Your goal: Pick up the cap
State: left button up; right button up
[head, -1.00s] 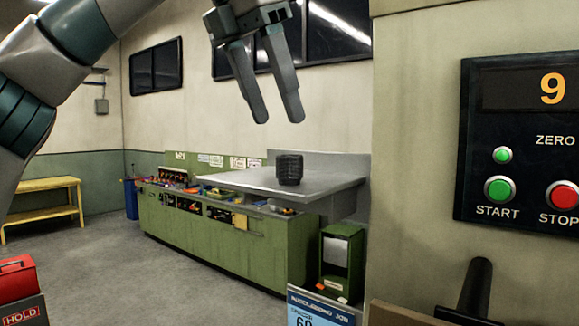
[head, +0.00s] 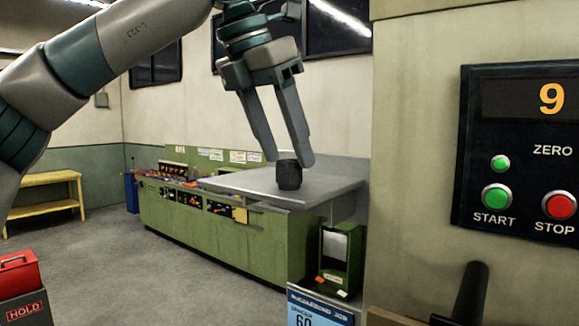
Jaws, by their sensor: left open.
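The cap (head: 289,176) is a small black ribbed cylinder standing upright on a grey metal plate (head: 240,181). My left gripper (head: 289,162) comes down from above with its fingers pointing down and spread apart. Its fingertips are at the height of the cap's upper part in the picture, one tip to each side. The right fingertip overlaps the cap's top edge in the view. I cannot tell whether either finger touches it. My right gripper is not in view.
A control panel (head: 520,150) with START and STOP buttons is on the pale wall at right, with a dark handle (head: 471,293) below it. A green workbench (head: 225,238) stands behind. A red box (head: 18,274) and a yellow bench (head: 42,200) are at left.

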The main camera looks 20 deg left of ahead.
aim_at(289, 160)
pick_arm(q)
jog(key=p+x, duration=0.1)
jog(key=x, duration=0.1)
jog(key=shift+w+a+f, duration=0.1)
jog(key=shift+w+f, duration=0.05)
jog(key=shift+f, duration=0.2)
jog(key=shift+w+f, duration=0.1)
jog(key=shift+f, duration=0.25)
jog(key=shift+c, duration=0.6)
jog(key=c, duration=1.1)
jog(key=shift+c, duration=0.2)
jog(key=shift+r, duration=0.15)
